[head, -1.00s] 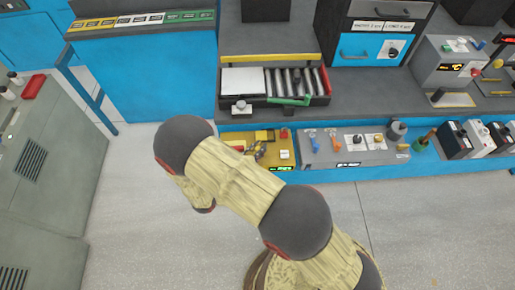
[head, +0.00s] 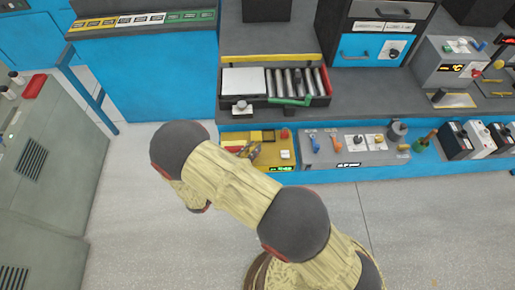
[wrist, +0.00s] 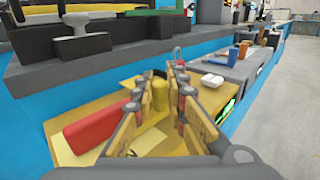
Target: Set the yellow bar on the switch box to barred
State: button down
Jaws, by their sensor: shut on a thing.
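The yellow switch box (head: 282,166) stands on the low blue ledge in the head view, with a small green display on its front. In the wrist view its yellow top (wrist: 92,104) fills the lower left. My gripper (wrist: 168,82) is over the box, its two fingers close around a yellow upright piece (wrist: 159,90), seemingly the yellow bar. The fingers hide much of it, so its exact setting cannot be read. A red block (wrist: 98,130) lies left of the fingers. My gripper (head: 255,151) looks small and dark in the head view.
A white rocker (wrist: 212,80) sits right of the fingers. A grey panel (head: 375,157) with blue and orange levers is beside the box. A roller tray (head: 262,100) with a green handle stands on the grey counter behind. The floor in front is clear.

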jog(key=shift+a, duration=0.25)
jog(key=c, duration=2.1)
grip_release()
jog(key=shift+a, duration=0.1)
jog(key=o, duration=0.3)
jog(key=shift+o, duration=0.2)
jog(key=v, duration=1.2)
jog(key=shift+f, duration=0.1)
